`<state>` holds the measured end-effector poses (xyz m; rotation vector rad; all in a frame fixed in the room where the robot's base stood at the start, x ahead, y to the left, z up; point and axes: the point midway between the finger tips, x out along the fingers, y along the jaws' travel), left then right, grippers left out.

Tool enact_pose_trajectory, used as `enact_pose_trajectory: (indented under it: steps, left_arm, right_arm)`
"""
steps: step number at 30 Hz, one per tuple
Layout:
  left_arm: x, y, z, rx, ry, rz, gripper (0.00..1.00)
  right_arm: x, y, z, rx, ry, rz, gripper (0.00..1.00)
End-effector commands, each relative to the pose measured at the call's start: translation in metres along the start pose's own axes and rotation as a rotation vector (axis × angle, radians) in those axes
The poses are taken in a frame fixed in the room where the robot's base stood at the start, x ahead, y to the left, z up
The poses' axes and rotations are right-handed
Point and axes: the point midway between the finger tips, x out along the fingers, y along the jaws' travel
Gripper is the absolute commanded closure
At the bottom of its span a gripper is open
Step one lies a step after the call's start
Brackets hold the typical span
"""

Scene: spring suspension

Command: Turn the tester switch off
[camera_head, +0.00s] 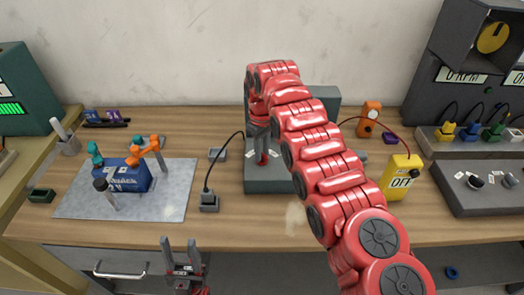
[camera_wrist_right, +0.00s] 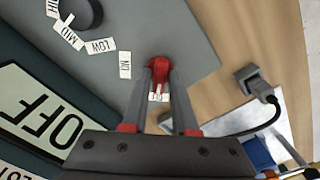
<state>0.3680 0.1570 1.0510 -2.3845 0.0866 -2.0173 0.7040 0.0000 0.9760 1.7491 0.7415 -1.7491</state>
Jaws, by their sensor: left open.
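The grey-green tester (camera_head: 275,182) stands at mid-table, partly hidden behind my right arm. In the right wrist view its panel (camera_wrist_right: 190,30) carries a red switch (camera_wrist_right: 158,68), an ON label (camera_wrist_right: 125,65) and another label (camera_wrist_right: 158,92) partly covered by my fingers. Its display (camera_wrist_right: 38,112) reads OFF. My right gripper (camera_wrist_right: 160,75) reaches down over the panel, with its fingertips on either side of the switch. Whether they press on it, I cannot tell. My left gripper (camera_head: 181,256) is open and empty in front of the table's front edge.
A black knob (camera_wrist_right: 82,12) with LOW, MID and HIGH labels is beside the switch. A plug in a socket block (camera_head: 209,202) stands left of the tester. A yellow box (camera_head: 402,178) reading OFF is on the right. A grey mat (camera_head: 165,205) with a blue box (camera_head: 125,177) lies left.

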Motion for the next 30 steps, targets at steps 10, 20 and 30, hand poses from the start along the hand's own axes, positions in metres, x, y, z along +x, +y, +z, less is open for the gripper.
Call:
enact_pose_trajectory:
  steps: [10, 20, 30]
  left_arm:
    - [0.0, 0.0, 0.0, 0.0, 0.0, 0.0, 0.5]
    - [0.001, 0.0, 0.0, 0.0, 0.0, 0.0, 0.5]
    - [0.08, -0.004, -0.013, 0.0, 0.0, 0.0, 0.5]
  right_arm:
    - [0.0, 0.0, 0.0, 0.001, 0.0, 0.0, 0.5]
    - [-0.031, -0.002, -0.002, 0.0, 0.004, 0.0, 0.5]
    - [-0.111, 0.0, 0.0, 0.002, 0.0, 0.0, 0.5]
